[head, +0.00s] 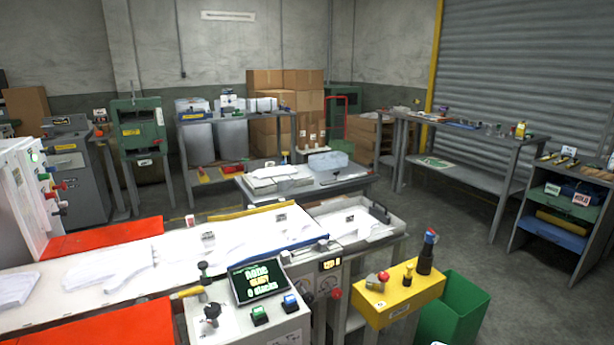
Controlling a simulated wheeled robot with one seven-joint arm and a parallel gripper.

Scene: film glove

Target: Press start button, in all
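A control box (235,322) stands at the front centre. Its tilted dark screen (259,281) shows green and yellow text, with the last line like "0 stacks". Below the screen sit a green button (259,315) and a blue button (289,302). Their labels are too small to read, so I cannot tell which one is start. A dark knob (211,313) is on the left of the box. My gripper is not in view.
A white bench (60,285) with pale glove-like sheets runs left, between red-orange panels (120,325). Grey floor is open at right.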

